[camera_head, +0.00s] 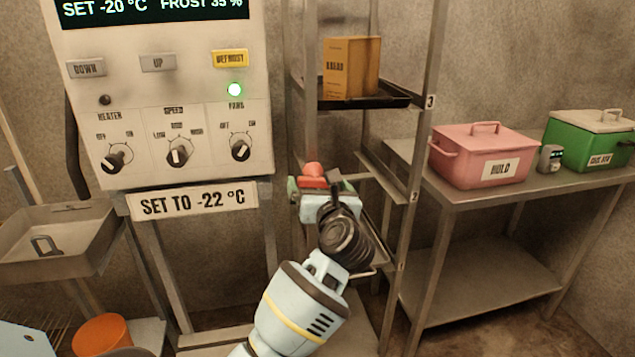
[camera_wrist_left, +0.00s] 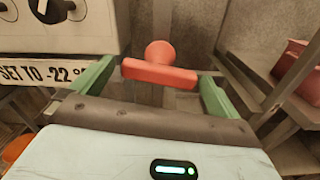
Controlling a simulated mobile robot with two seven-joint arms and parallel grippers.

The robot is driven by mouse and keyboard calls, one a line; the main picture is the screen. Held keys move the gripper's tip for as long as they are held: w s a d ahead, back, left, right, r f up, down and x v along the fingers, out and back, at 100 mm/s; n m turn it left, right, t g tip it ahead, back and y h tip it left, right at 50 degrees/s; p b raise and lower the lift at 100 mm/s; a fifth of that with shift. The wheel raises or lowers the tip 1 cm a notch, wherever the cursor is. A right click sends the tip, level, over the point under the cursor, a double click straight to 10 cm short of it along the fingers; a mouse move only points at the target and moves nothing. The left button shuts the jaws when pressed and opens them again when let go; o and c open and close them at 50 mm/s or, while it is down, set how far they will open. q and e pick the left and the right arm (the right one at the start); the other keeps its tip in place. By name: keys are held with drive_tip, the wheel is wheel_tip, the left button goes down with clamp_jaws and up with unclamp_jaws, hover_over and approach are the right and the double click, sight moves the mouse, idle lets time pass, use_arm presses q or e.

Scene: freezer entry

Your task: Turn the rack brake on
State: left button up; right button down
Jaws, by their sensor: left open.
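The rack brake shows as a red knob with a red crossbar (camera_head: 313,170), low on the metal rack. In the left wrist view the red brake handle (camera_wrist_left: 160,72) lies crosswise between the two green fingers. My left gripper (camera_head: 315,184) is open and right at the handle, one finger on each side of it. The bar's left end is close to the left finger and its right end is close to the right finger; I cannot tell whether they touch. The arm covers the area below the handle. My right gripper is not in view.
The rack (camera_head: 416,130) holds a box on a dark tray (camera_head: 372,98). A control panel (camera_head: 170,110) with knobs stands left of my arm. At right, a metal table (camera_head: 470,195) carries a pink bin (camera_head: 470,160) and a green bin (camera_head: 575,142). An orange bucket (camera_head: 100,335) is low at left.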

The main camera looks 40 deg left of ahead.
use_arm(q)
drive_tip(key=shift+x, duration=0.85)
drive_tip(key=shift+w+a, duration=0.1)
drive_tip(key=shift+a, duration=0.05)
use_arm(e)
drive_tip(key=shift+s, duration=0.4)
